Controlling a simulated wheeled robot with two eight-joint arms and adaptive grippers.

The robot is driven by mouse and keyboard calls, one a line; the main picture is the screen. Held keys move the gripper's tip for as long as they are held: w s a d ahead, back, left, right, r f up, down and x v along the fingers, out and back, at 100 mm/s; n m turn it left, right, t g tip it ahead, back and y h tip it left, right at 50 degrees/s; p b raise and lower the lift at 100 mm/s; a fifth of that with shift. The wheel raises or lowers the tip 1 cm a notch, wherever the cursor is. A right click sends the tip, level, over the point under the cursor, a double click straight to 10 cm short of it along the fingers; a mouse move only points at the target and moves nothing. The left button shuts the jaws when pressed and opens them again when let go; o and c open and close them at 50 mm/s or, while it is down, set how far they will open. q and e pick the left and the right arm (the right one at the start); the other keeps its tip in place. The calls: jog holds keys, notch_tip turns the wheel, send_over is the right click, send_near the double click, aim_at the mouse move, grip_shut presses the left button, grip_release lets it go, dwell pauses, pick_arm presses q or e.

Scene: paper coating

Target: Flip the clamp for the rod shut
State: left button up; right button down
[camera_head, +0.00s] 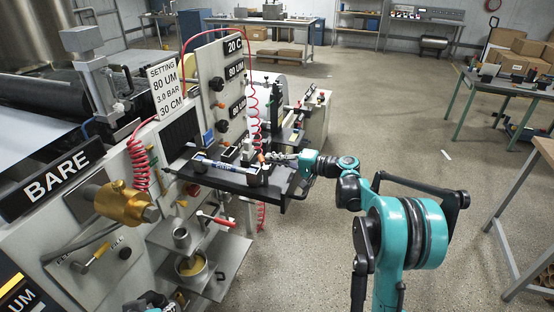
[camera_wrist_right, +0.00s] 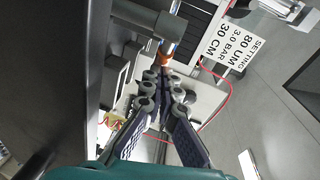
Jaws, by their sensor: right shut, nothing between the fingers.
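A pale rod (camera_head: 222,167) with dark end blocks lies along the black shelf (camera_head: 240,187) on the machine's front. A small orange-tipped part (camera_head: 261,157), possibly the clamp's lever, stands near the rod's right end. In the right wrist view the orange part (camera_wrist_right: 166,52) is at the end of a dark grey bar, just beyond the fingertips. My right gripper (camera_head: 274,157) is shut and empty, its tips close to the orange part; I cannot tell whether they touch. It also shows in the wrist view (camera_wrist_right: 166,78). A bit of my left gripper (camera_head: 180,298) shows at the bottom edge.
A red coiled hose (camera_head: 250,105) hangs behind the shelf. A setting card (camera_head: 164,90) and a brass cylinder (camera_head: 120,202) are on the machine. A pot of yellow liquid (camera_head: 191,267) stands below.

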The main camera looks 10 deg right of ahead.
jog(key=n+g+y, duration=0.1)
jog(key=g, duration=0.1)
jog(key=a+n+g+y, duration=0.1)
jog(key=shift+w+a+n+g+p, duration=0.1)
jog(key=shift+w+n+g+p, duration=0.25)
jog(key=shift+w+n+g, duration=0.05)
jog(key=shift+a, duration=0.35)
